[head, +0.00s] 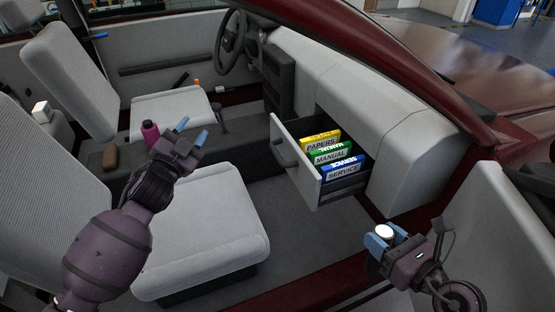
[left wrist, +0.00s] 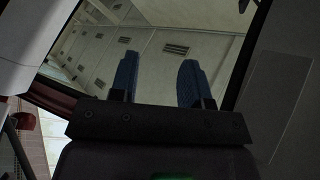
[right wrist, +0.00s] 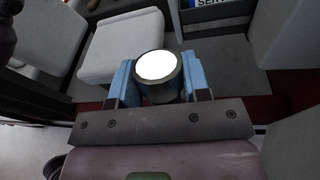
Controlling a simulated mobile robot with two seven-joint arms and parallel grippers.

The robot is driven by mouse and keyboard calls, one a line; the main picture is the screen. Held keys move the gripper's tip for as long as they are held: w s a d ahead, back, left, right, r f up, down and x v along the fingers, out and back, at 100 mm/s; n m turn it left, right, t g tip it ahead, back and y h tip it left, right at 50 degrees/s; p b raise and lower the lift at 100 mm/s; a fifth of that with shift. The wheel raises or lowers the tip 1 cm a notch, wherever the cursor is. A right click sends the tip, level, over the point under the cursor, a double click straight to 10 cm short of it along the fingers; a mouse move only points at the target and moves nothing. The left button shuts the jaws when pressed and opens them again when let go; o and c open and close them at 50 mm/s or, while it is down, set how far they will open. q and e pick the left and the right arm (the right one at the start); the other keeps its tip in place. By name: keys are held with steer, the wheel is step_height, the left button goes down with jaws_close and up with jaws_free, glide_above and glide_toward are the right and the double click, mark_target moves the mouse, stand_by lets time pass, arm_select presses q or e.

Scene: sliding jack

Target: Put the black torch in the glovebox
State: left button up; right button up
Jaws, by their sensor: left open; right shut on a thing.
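The black torch (right wrist: 160,91) is between the blue fingers of my right gripper (right wrist: 158,80), its lit white lens facing the camera in the right wrist view. In the head view my right gripper (head: 383,240) holds the torch (head: 384,231) at the lower right, outside the glovebox and apart from it. The glovebox (head: 296,168) is pulled open like a drawer below the dashboard. It holds upright yellow, green and blue folders.
The passenger seat (head: 205,225) is left of the drawer, with floor between them. A magenta bottle (head: 150,133) and a brown item (head: 109,157) are by the centre console. The red door frame and door panel (head: 505,230) bound the right side.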

mark_target(278, 154)
arm_select(q)
steer(key=w+d+f+m+g+h+b, duration=0.4)
steer(key=w+d+f+m+h+b, duration=0.35)
steer(key=w+m+b, duration=0.35)
step_height(278, 154, down, 9)
steer(key=s+d+m+g+p, duration=0.1)
steer(key=s+m+g, duration=0.2)
steer(key=m+g, duration=0.55)
steer(key=shift+n+g, duration=0.25)
steer(key=shift+g, duration=0.1)
steer(key=b+x, duration=0.2)
steer(key=x, duration=1)
steer(key=shift+w+d+r+b, duration=0.15)
steer(key=shift+w+d+b, duration=0.05)
steer(key=shift+d+b, duration=0.1)
arm_select(e)
steer(key=s+f+g, duration=0.2)
steer(key=s+f, duration=0.1)
steer(key=f, duration=0.9)
steer(key=s+f+m+g+h, duration=0.1)
steer(key=s+f, duration=0.2)
steer(key=f, duration=1)
steer(key=shift+s+f+m+g, duration=0.2)
steer(key=shift+s+m+g, duration=0.1)
steer(key=shift+s+g, duration=0.1)
arm_select(q)
steer(key=shift+c, duration=0.2)
jaws_close()
